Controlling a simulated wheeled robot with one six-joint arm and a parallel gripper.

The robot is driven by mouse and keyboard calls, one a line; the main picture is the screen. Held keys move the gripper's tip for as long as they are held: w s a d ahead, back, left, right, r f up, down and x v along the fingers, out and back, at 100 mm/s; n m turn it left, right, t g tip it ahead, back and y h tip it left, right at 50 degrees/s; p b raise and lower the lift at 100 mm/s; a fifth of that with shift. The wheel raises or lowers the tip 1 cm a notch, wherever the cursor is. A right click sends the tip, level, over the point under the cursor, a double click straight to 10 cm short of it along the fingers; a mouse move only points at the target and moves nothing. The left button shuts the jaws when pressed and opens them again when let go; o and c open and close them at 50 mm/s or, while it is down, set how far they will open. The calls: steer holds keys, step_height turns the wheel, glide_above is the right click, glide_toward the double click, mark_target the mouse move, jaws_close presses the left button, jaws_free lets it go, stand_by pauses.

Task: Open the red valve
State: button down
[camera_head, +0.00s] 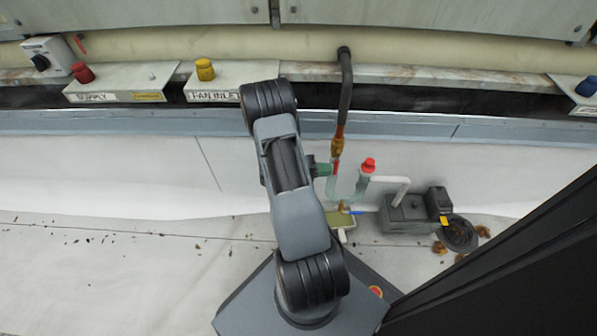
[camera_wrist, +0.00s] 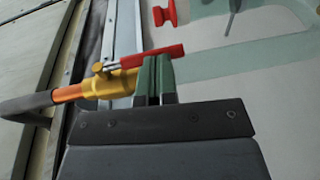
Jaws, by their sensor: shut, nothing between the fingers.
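The red valve has a brass body (camera_head: 338,147) on a vertical pipe, right of my arm in the head view. Its red lever (camera_wrist: 150,56) and brass body (camera_wrist: 110,83) show in the wrist view. The lever runs roughly in line with the pipe, its free end away from the black pipe. My gripper (camera_wrist: 155,62) has green fingers that are shut and empty. The fingertips are at the lever's side, near its middle; I cannot tell if they touch. In the head view the fingers (camera_head: 322,169) are just left of the pipe.
A red-capped pipe end (camera_head: 368,164) stands to the right, also in the wrist view (camera_wrist: 163,12). A blue-handled valve (camera_head: 347,211) is below. A dark pump box (camera_head: 408,212) and round black lid (camera_head: 458,234) lie right. A ledge (camera_head: 225,80) carries red and yellow knobs.

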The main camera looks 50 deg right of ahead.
steer(key=f+p+v, duration=0.1)
steer(key=p+v, duration=0.1)
steer(key=v, duration=1.1)
steer(key=shift+a+f+t+p, duration=0.2)
steer(key=shift+t+p, duration=0.1)
steer(key=shift+r, duration=0.15)
steer(key=s+a+r+n+t+y+p, duration=0.1)
steer(key=a+r+n+t+y+p, duration=0.1)
steer(key=a+r+t+y+p, duration=0.2)
steer(key=s+a+r+n+t+y+p, duration=0.1)
steer(key=a+r+n+t+y+p, duration=0.2)
steer(key=a+r+p, duration=0.8)
steer(key=s+a+r+n+t+y+p, duration=0.1)
steer(key=a+r+n+t+y+p, duration=0.2)
steer(key=r+p, duration=1.8)
steer(key=a+r+t+y, duration=0.1)
steer(key=a+r+t, duration=0.1)
steer(key=r, duration=0.9)
steer(key=a+r+t+y, duration=0.2)
steer(key=r, duration=0.9)
steer(key=shift+s+a+r, duration=0.25)
steer(key=shift+s+r, duration=0.05)
steer(key=shift+r, duration=0.05)
